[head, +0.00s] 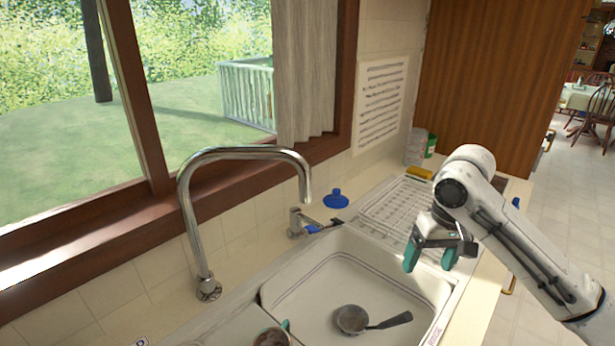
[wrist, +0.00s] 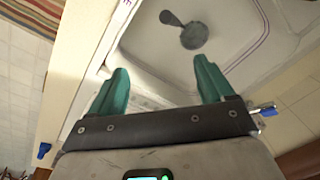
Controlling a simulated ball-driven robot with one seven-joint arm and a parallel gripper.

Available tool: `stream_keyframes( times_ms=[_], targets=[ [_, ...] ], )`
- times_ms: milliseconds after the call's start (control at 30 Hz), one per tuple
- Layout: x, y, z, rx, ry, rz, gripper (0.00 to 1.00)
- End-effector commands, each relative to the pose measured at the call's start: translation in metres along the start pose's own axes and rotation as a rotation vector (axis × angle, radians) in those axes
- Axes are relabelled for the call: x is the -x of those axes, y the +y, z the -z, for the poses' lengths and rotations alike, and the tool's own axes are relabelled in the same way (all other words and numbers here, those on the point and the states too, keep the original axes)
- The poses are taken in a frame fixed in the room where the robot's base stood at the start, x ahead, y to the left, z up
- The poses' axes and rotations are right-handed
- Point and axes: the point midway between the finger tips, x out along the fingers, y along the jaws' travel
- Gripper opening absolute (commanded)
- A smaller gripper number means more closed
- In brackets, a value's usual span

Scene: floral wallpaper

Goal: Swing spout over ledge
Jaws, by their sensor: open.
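The chrome spout (head: 240,153) rises from the counter behind the sink in the head view. It arches to the right, and its open end hangs above the basin's back edge. The ledge, a brown wooden window sill (head: 110,232), runs behind and to the left of the spout. My gripper (head: 430,260) is above the right side of the sink, well to the right of the spout and apart from it. Its green fingers are open and empty, also in the wrist view (wrist: 160,85). The spout does not show in the wrist view.
The white sink (head: 415,285) holds a ladle (head: 352,320). A tap handle with blue parts (head: 297,222) and a blue plunger-like item (head: 335,199) stand behind it. A ribbed drainboard (head: 395,208) lies at the right. A cup (head: 271,337) is at the front left.

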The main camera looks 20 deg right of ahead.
Motion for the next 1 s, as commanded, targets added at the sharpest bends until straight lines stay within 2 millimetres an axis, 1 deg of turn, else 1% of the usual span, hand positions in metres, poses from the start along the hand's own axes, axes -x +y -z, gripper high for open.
stream_keyframes(
  times_ms=[33,167,200,300,400,433,533,600,733,833,933,1000],
  targets=[
    [0.004,-0.019,0.006,0.065,0.024,0.067,0.76],
    [0.029,-0.074,0.023,0.305,0.143,0.299,0.64],
    [0.039,-0.091,0.027,0.385,0.193,0.374,0.60],
    [0.064,-0.125,0.035,0.567,0.338,0.547,0.50],
    [0.088,-0.150,0.038,0.722,0.510,0.696,0.49],
    [0.095,-0.155,0.039,0.763,0.567,0.735,0.49],
    [0.116,-0.165,0.041,0.875,0.766,0.842,0.49],
    [0.127,-0.167,0.041,0.929,0.901,0.892,0.49],
    [0.140,-0.162,0.041,0.983,1.108,0.933,0.49],
    [0.145,-0.157,0.040,0.999,1.207,0.937,0.49],
    [0.148,-0.156,0.040,1.008,1.253,0.936,0.49],
    [0.149,-0.158,0.041,1.009,1.263,0.935,0.49]
  ],
)
